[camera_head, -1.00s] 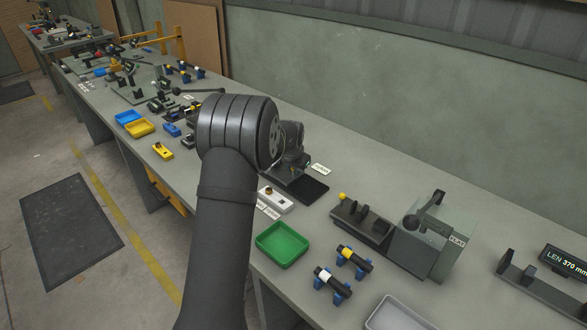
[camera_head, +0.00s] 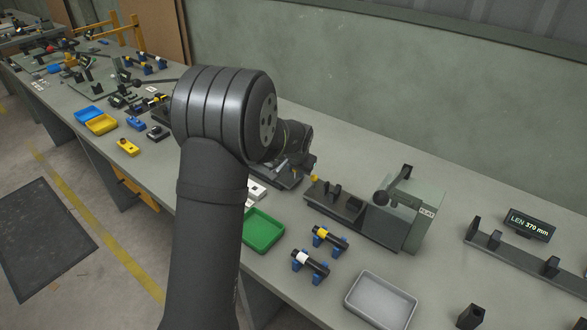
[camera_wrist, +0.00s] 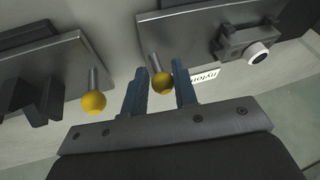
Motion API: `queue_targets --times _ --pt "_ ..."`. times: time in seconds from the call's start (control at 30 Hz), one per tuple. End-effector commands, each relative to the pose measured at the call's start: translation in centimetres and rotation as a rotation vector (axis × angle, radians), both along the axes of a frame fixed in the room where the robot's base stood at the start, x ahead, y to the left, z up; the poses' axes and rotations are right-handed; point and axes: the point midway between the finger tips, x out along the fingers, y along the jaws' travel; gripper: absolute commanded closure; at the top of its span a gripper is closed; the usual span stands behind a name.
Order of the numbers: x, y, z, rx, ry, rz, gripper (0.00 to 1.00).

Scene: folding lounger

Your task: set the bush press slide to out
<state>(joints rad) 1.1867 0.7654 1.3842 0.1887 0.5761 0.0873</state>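My gripper (camera_wrist: 160,84) is open, with two blue-grey fingers pointing at the bench in the wrist view. A yellow ball knob (camera_wrist: 162,83) on a short metal stem appears between the fingers; I cannot tell its depth relative to the fingertips. Its stem meets a grey plate (camera_wrist: 205,38) carrying a dark block with a white round end (camera_wrist: 257,57). A second yellow knob (camera_wrist: 94,103) is left of the fingers, on another plate with black V-shaped blocks (camera_wrist: 40,97). No label names the bush press. My arm hides the gripper in the head view.
A grey machine with a "HEAT" label (camera_head: 426,213) stands right of my wrist, with a yellow knob (camera_head: 314,178) at its rail end. Nearby are a green tray (camera_head: 263,232), two rollers on blue stands (camera_head: 330,239) and a grey tray (camera_head: 381,300). A "nylon" label (camera_wrist: 204,77) lies near the right plate.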

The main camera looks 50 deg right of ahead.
Motion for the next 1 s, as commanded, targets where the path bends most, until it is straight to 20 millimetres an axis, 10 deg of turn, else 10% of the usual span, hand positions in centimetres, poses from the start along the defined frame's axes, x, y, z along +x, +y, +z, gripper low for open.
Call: queue_targets --times 0.47,1.0 --pt "-0.2 0.2 0.6 0.000 -0.001 -0.003 0.60" --pt "-2.9 3.7 10.3 -0.004 -0.002 -0.004 0.60"
